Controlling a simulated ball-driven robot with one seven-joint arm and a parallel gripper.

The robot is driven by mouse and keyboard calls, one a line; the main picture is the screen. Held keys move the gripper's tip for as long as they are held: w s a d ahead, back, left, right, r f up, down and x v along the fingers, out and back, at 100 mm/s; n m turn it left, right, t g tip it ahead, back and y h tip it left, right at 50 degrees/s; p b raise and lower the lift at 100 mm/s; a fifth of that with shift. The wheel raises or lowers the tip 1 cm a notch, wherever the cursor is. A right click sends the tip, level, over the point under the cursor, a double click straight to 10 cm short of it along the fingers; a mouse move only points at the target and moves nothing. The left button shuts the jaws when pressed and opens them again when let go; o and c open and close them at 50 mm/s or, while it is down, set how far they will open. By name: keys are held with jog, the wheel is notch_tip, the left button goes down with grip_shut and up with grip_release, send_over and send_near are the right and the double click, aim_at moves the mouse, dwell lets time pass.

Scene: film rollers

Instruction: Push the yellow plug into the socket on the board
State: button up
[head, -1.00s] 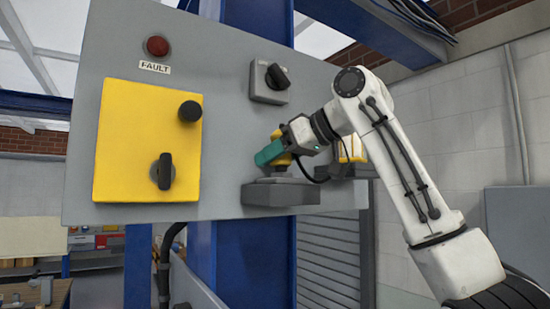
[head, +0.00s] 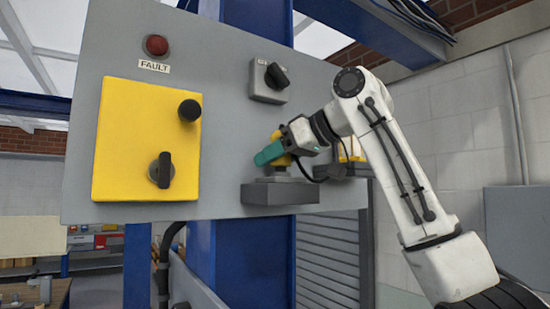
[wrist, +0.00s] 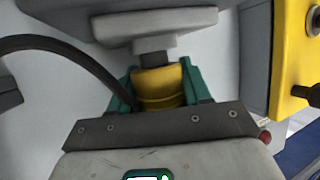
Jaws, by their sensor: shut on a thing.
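The yellow plug (head: 283,159) is between the green fingers of my gripper (head: 271,154), which is shut on it. In the wrist view the plug (wrist: 158,86) sits between both fingertips, with a dark grey neck beyond it. The neck meets the pale grey socket block (wrist: 155,27), which shows in the head view as a grey housing (head: 280,194) low on the board (head: 228,125). The plug is lined up with the socket and appears to touch it. I cannot tell how deep it sits.
A black cable (wrist: 70,52) curves off left in the wrist view. The board also carries a yellow panel (head: 147,135) with two black knobs, a red FAULT lamp (head: 157,45) and a rotary switch (head: 270,80). Another yellow part (head: 352,150) shows behind my wrist.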

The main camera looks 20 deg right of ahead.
jog(key=shift+f+b, duration=0.35)
jog(key=shift+f, duration=0.25)
jog(key=o, duration=1.2)
jog(key=b+v, duration=0.3)
jog(key=v, duration=0.7)
jog(key=shift+s+d+r, duration=0.1)
jog(key=shift+s+d, duration=0.15)
jog(key=shift+s, duration=0.05)
